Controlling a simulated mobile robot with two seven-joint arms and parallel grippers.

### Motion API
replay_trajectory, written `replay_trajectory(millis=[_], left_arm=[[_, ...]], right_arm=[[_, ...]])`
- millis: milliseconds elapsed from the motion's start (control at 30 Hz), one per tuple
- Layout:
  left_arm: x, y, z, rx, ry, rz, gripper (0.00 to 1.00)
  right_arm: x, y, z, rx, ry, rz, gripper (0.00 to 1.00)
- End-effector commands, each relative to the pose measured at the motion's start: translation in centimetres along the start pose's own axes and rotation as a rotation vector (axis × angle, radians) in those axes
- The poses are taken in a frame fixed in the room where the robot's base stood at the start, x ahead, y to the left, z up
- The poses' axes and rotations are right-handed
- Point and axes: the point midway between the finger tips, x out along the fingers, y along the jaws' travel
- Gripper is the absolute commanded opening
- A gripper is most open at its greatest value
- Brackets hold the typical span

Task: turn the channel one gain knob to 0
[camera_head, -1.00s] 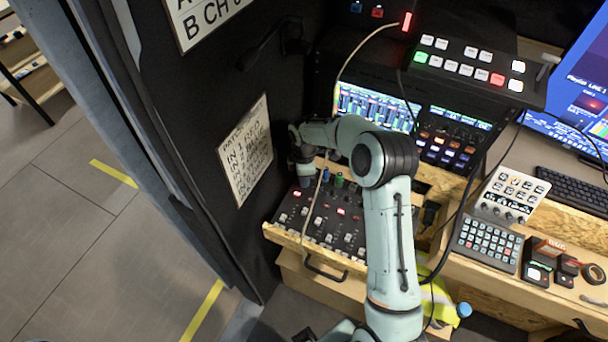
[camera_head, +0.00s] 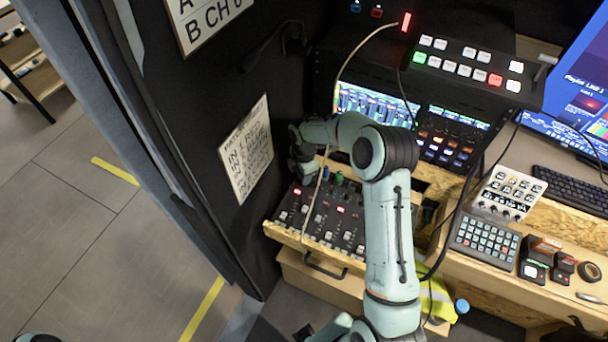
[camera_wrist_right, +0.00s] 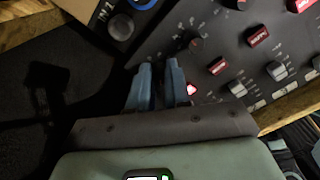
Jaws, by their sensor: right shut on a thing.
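The mixer panel (camera_head: 318,217) is dark, with knobs, red lit buttons and grey faders, and sits in a wooden drawer. My right gripper (camera_head: 302,172) is over its back left corner. In the right wrist view, the two blue fingers (camera_wrist_right: 159,68) point at the panel's edge with a narrow gap between them. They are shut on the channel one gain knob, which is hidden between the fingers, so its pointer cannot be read. Another dark knob (camera_wrist_right: 196,45) stands just right of the fingers. My left gripper is not in view.
A cable (camera_head: 319,185) hangs across the panel. The black wall with a patch list sign (camera_head: 246,152) is close on the left. Screens and a lit switcher (camera_head: 470,66) stand behind. A keypad (camera_head: 486,240) is on the desk at right.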

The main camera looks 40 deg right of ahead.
Motion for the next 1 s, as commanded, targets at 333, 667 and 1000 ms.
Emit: replay_trajectory(millis=[333, 667, 1000], left_arm=[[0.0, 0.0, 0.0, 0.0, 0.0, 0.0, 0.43], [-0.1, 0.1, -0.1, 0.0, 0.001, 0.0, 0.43], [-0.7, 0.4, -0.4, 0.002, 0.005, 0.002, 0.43]], right_arm=[[-0.1, 0.1, 0.0, 0.0, -0.001, 0.002, 0.43], [-2.2, 0.1, 0.0, 0.0, -0.001, 0.005, 0.43], [-9.8, 0.2, 0.0, 0.0, -0.001, 0.007, 0.43]])
